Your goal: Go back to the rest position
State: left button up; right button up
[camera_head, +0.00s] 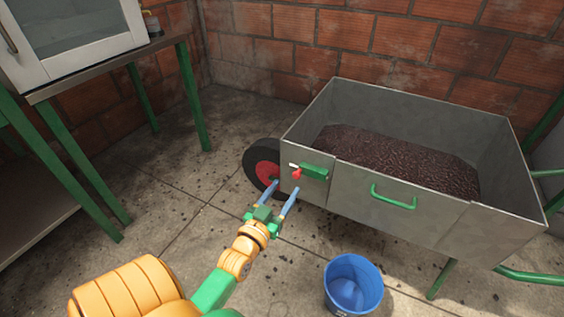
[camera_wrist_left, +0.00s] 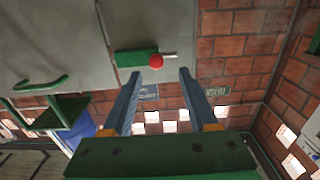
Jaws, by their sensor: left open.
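My left gripper (camera_head: 280,190) is open and empty, its two blue fingers spread in front of the cart's near side. In the left wrist view the fingers (camera_wrist_left: 158,85) point at the cart's grey wall, with a gap between them. A green latch (camera_head: 314,171) with a red knob (camera_head: 297,174) is on that wall, just beyond the fingertips. The red knob also shows in the left wrist view (camera_wrist_left: 156,61), between and ahead of the fingertips. I cannot tell whether a finger touches it. My right gripper is not in view.
The grey metal cart (camera_head: 400,205) holds dark red cherries or beans (camera_head: 400,160) and has a green handle (camera_head: 393,198) and a wheel (camera_head: 264,170). A blue bucket (camera_head: 353,284) stands on the floor below. A green-legged table (camera_head: 110,75) with a white cabinet (camera_head: 75,35) is at left.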

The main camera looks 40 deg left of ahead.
pick_arm(q)
jog(key=shift+v, duration=1.3)
